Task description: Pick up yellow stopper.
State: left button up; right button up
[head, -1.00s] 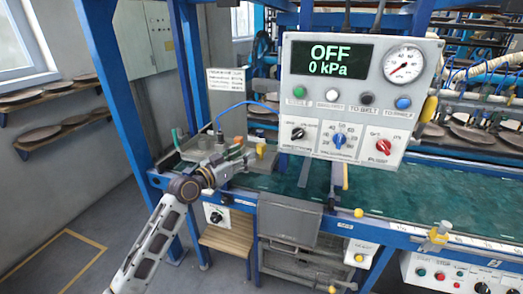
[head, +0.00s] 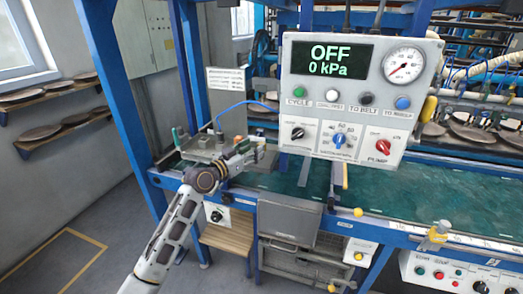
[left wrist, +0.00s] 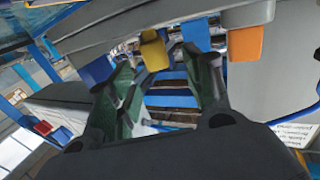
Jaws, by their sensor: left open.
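The yellow stopper (left wrist: 155,50) shows in the left wrist view as a small yellow block hanging from the edge of a grey fixture. It lies between the tips of my left gripper (left wrist: 156,62), whose green-padded fingers are open on either side. I cannot tell whether either finger touches it. In the head view my left gripper (head: 252,155) is at the grey fixture (head: 205,145) on the left end of the line, and the stopper is hidden there. My right gripper is not in view.
In the left wrist view, blue blocks (left wrist: 97,70) and (left wrist: 195,33) flank the stopper, with an orange block (left wrist: 245,43) farther right. In the head view the control panel (head: 355,95) stands to the right of the gripper. The green belt (head: 400,205) is mostly clear.

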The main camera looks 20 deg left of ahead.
aim_at(261, 143)
pick_arm(q)
jog(key=shift+w+d+f, duration=0.1)
jog(key=shift+w+d, duration=0.2)
jog(key=shift+w, duration=0.2)
jog(key=shift+p+x, duration=0.3)
jog(key=shift+x, duration=0.95)
jog(key=shift+w+d+f, duration=0.15)
jog(key=shift+w+d, duration=0.1)
jog(key=shift+w, duration=0.25)
jog(key=shift+w+d, duration=0.1)
jog(key=shift+w, duration=0.1)
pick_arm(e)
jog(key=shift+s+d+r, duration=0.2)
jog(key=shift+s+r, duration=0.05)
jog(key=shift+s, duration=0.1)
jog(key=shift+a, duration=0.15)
pick_arm(q)
jog(key=c, duration=1)
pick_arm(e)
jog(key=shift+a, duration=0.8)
